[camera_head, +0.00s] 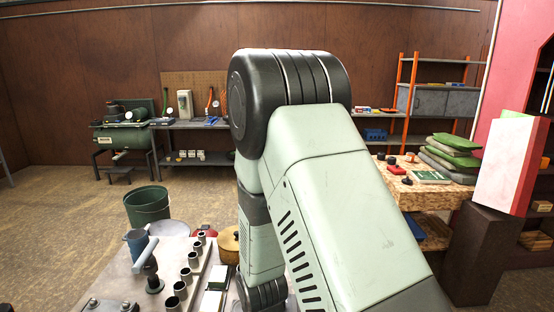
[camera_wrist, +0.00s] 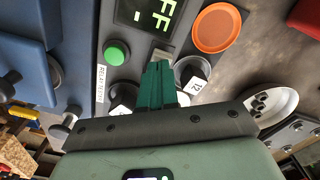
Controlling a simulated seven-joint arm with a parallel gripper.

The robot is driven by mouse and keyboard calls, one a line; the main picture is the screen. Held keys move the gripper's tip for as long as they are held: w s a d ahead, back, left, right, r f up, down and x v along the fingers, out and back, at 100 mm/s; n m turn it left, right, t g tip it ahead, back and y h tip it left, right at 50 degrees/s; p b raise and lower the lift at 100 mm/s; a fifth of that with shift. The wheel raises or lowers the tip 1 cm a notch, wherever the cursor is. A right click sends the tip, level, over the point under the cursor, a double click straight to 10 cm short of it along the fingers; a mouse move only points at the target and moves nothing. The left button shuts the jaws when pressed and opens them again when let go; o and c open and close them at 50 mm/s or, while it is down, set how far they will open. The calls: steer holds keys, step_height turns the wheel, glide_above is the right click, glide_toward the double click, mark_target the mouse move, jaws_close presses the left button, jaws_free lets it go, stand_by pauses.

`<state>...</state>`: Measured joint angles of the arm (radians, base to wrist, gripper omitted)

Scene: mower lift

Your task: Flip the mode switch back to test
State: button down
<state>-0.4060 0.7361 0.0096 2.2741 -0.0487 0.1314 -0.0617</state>
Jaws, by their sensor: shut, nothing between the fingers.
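In the wrist view, my gripper (camera_wrist: 157,68) is shut, its dark green fingers together and empty. The fingertips are over the face of a dark relay tester panel (camera_wrist: 82,40), close below its lit display (camera_wrist: 150,14). The display shows green characters, "FF" being readable. A small pale piece (camera_wrist: 164,52) shows just past the fingertips; I cannot tell whether it is the mode switch or whether the fingers touch it. A green button (camera_wrist: 116,53) is left of the fingers. In the head view, my arm hides the gripper and the panel.
In the wrist view, an orange disc (camera_wrist: 215,28) lies right of the display. In the head view, a bench (camera_head: 110,285) with upright cylinders is left of my arm.

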steer(key=shift+f, duration=0.55)
steer(key=shift+r, duration=3.5)
steer(key=shift+r, duration=0.15)
steer(key=d+r+m+t, duration=0.1)
steer(key=d+r, duration=0.3)
steer(key=r, duration=0.5)
steer(key=d+r+m+t, duration=0.2)
steer(key=d+r, duration=0.1)
steer(key=r, duration=0.7)
steer(key=s+d+r+m+t, duration=0.2)
steer(key=s+d+r, duration=0.4)
steer(key=s+r, duration=0.5)
steer(key=shift+s+d+r+m+t, duration=0.3)
steer(key=shift+s+d+r, duration=0.1)
steer(key=shift+s, duration=0.15)
